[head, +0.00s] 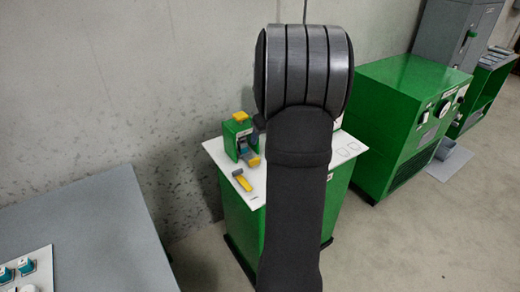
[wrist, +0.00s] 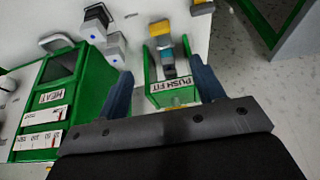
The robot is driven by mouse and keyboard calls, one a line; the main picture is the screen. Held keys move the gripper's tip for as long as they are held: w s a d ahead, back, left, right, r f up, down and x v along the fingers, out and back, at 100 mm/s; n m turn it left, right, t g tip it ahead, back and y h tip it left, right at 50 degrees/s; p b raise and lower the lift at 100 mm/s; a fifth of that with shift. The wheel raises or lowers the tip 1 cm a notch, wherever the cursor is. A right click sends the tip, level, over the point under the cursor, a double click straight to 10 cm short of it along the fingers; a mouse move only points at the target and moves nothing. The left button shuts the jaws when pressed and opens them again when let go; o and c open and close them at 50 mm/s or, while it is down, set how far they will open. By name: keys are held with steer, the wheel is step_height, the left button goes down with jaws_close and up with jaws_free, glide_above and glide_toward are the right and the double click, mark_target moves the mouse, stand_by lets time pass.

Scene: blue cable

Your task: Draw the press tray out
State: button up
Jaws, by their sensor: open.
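The green press (head: 238,138) stands on a white-topped stand in the head view, with a yellow part on top and a yellow-ended piece (head: 252,160) low at its front. In the wrist view the press, labelled PUSH FIT (wrist: 170,87), lies between my fingers, with grey and light-blue parts (wrist: 168,58) and a yellow part (wrist: 160,27) beyond the label. I cannot tell for sure which part is the tray. My gripper (wrist: 164,88) is open, its dark blue fingers either side of the press's labelled end. Contact cannot be made out. My arm hides most of the gripper in the head view.
A green HEAT box (wrist: 62,95) stands left of the press in the wrist view, with grey blocks (wrist: 112,45) near it. A yellow piece (head: 242,180) lies on the white top (head: 215,150). A large green cabinet (head: 400,110) stands to the right; a grey table (head: 95,225) at left.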

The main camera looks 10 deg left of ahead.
steer(key=x, duration=1.6)
steer(key=shift+w+a+f, duration=0.1)
steer(key=shift+f, duration=0.2)
